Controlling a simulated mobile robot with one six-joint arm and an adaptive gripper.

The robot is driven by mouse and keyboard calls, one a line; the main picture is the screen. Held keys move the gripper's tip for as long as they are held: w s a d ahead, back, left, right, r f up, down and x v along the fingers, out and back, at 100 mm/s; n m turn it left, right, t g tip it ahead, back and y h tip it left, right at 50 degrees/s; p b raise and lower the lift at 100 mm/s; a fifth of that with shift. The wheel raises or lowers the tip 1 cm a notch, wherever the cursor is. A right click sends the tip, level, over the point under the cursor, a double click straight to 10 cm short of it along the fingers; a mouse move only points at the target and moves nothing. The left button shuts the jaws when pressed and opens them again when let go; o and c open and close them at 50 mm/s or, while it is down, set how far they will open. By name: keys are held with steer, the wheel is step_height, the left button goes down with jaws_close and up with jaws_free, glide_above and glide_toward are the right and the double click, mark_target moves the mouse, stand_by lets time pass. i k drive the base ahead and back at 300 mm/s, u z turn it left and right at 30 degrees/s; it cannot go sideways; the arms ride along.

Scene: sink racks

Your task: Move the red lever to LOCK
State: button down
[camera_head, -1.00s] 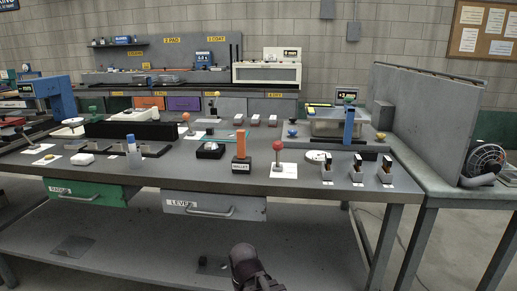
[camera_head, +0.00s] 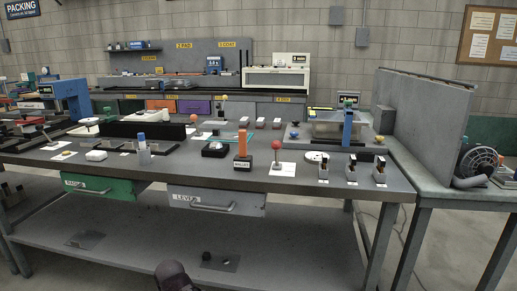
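A lever with a red ball knob (camera_head: 277,145) stands upright at the front right of the grey workbench, over a white sheet (camera_head: 284,169). A second, smaller red knob (camera_head: 194,118) stands further back, left of the middle. I cannot tell which one the task means, and no LOCK mark is readable. The dark end of my arm, with my gripper (camera_head: 174,276), shows at the bottom edge, below the bench top and in front of the drawers. It is well apart from both knobs. Its fingers cannot be made out.
An orange-topped block (camera_head: 242,144) stands just left of the front red knob. Several small grey holders (camera_head: 352,170) stand to its right. A green drawer (camera_head: 100,189) and a grey drawer (camera_head: 216,200) hang below the top. A tall grey panel (camera_head: 424,112) and a fan (camera_head: 477,166) are at the right.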

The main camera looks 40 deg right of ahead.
mark_target(276, 145)
steer(key=u, duration=0.15)
steer(key=k, duration=1.4)
steer(key=z, duration=1.15)
steer(key=i, duration=1)
steer(key=u, duration=0.1)
